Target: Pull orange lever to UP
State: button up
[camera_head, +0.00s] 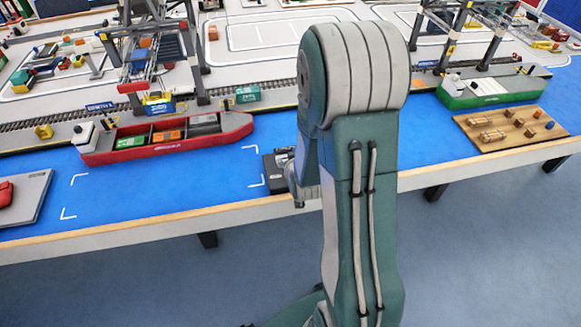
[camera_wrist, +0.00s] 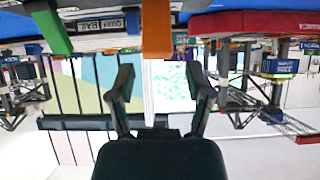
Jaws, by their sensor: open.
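An orange upright bar (camera_wrist: 157,28), which looks like the orange lever, shows at the top middle of the wrist view. It lies ahead of my open gripper (camera_wrist: 160,68), in line with the gap between the two fingers. I see no contact. A green bar (camera_wrist: 50,32), tilted, stands to its left. In the head view my gripper (camera_head: 302,188) is at the table's front edge, partly hidden by my arm, beside a dark box (camera_head: 274,170). The orange lever is not visible in the head view. Which position the lever is in cannot be told.
The wrist view appears upside down. A red ship (camera_head: 165,140) lies left on the blue table top (camera_head: 160,185), a green ship (camera_head: 492,88) to the right. A wooden board (camera_head: 515,128) with small pieces is at the right, a grey tray (camera_head: 30,195) at the left.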

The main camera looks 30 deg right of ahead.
notch_tip(320, 180, up, 6)
jog(key=shift+r, duration=0.1)
dwell(2.9)
